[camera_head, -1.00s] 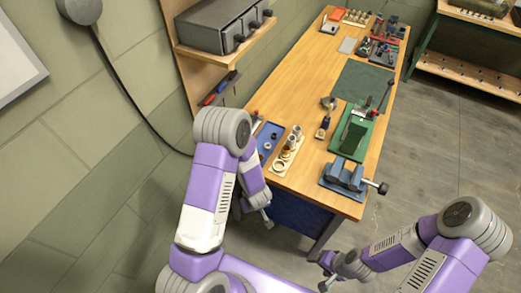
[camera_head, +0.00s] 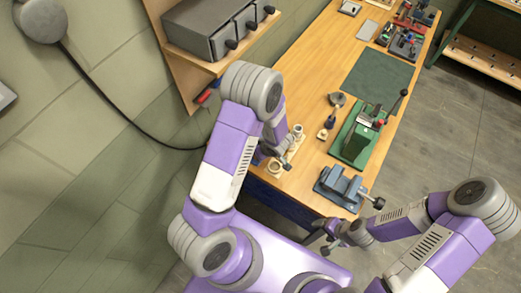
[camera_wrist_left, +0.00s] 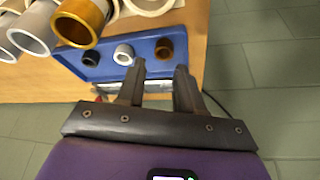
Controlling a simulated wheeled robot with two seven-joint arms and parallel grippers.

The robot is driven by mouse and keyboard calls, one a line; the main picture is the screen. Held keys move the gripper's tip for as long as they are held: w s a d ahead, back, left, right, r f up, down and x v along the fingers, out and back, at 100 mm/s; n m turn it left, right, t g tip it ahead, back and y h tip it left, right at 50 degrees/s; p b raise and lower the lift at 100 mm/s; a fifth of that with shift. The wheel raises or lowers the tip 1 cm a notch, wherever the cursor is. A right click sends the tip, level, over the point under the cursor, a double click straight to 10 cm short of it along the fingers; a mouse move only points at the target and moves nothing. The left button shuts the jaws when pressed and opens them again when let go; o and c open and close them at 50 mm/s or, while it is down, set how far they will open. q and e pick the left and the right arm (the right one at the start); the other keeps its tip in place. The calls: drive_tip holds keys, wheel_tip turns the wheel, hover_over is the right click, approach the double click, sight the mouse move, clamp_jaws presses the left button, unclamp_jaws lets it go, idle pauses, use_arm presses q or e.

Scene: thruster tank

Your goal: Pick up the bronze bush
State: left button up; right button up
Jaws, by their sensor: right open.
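A small brown-bronze bush (camera_wrist_left: 164,49) stands in a blue tray (camera_wrist_left: 105,66) in the left wrist view, beside a white bush (camera_wrist_left: 124,54) and a black one (camera_wrist_left: 91,57). A larger gold-bronze cylinder (camera_wrist_left: 80,24) lies nearer the top left; I cannot tell which of the two bronze pieces is meant. My left gripper (camera_wrist_left: 160,66) is open and empty, its fingertips just short of the small bronze bush. In the head view my left arm hides the tray, and the left gripper (camera_head: 287,165) shows only in part. My right gripper (camera_head: 328,248) is open and empty, off the bench's front corner.
A blue vise (camera_head: 340,188) sits at the bench's near edge, with a green press (camera_head: 356,138) behind it. A wooden holder (camera_head: 277,167) with ring-like parts is beside my left gripper. A green mat (camera_head: 380,75) lies bare further back.

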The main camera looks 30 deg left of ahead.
use_arm(q)
drive_tip(key=x, duration=0.3)
drive_tip(key=b+x, duration=0.1)
drive_tip(key=x, duration=0.2)
drive_tip(key=shift+s+a, duration=0.2)
drive_tip(key=shift+a, duration=0.05)
clamp_jaws()
